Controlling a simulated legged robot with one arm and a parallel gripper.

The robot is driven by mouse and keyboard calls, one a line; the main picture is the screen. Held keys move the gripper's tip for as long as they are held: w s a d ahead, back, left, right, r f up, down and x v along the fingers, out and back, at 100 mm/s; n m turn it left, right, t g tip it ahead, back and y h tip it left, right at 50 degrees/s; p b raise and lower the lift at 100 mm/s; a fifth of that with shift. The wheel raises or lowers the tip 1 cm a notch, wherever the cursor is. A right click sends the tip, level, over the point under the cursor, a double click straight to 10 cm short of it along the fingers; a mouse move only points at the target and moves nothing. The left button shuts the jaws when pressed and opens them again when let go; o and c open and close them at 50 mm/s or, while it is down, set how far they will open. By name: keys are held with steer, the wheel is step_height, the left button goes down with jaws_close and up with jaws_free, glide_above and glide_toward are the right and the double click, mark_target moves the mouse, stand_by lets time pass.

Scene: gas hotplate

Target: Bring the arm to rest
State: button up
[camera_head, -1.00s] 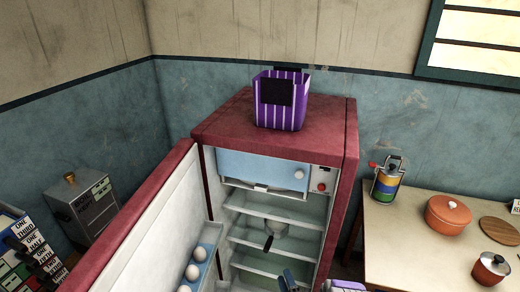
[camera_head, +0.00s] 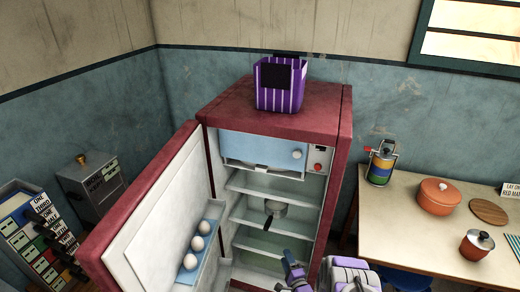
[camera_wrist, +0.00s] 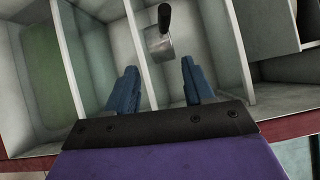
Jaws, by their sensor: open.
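My gripper (camera_wrist: 160,88) is open in the wrist view, with two blue fingers apart and nothing between them. It points into the open red fridge, towards the shelves. A small grey pan with a dark handle (camera_wrist: 160,46) lies on a shelf beyond the fingertips, apart from them. The pan also shows in the head view (camera_head: 276,208) on a middle shelf. In the head view my gripper (camera_head: 291,266) is low in front of the fridge (camera_head: 240,110), and part of it is cut off by the bottom edge.
The fridge door (camera_head: 150,215) stands open to the left, with several eggs (camera_head: 198,244) in its rack. A purple striped bin (camera_head: 281,98) sits on the fridge top. At right a table (camera_head: 400,220) holds an orange pot (camera_head: 438,197), a smaller pot (camera_head: 476,245) and a striped canister (camera_head: 381,165).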

steer(key=w+d+r+n+g+h, duration=0.1)
steer(key=w+d+r+n+g, duration=0.15)
steer(key=r, duration=0.35)
steer(key=w+d+r+n+g+h, duration=0.2)
steer(key=w+r+n, duration=0.1)
steer(key=w+r, duration=0.15)
steer(key=s+d+r+n+g+h, duration=0.2)
steer(key=s+r+g, duration=0.1)
steer(key=s+r, duration=0.6)
steer(key=s+d+r+n+g+h, duration=0.1)
steer(key=s+d+r+n+g, duration=0.2)
steer(key=s+r, duration=0.6)
steer(key=s+a+r+n+g, duration=0.1)
steer(key=s+r, duration=0.4)
steer(key=s, duration=0.7)
steer(key=s+a+r+n+g, duration=0.2)
steer(key=s+a+r+g, duration=0.1)
steer(key=s, duration=0.9)
steer(key=s+a+r+n+g, duration=0.2)
steer(key=s+r+g, duration=0.2)
steer(key=s, duration=0.9)
step_height(320, 180, up, 3)
steer(key=shift+a+f+y, duration=0.1)
steer(key=shift+a+y, duration=0.25)
steer(key=shift+y, duration=0.05)
steer(key=shift+w+n+g, duration=0.1)
steer(key=shift+n+g, duration=0.15)
steer(key=shift+c, duration=0.3)
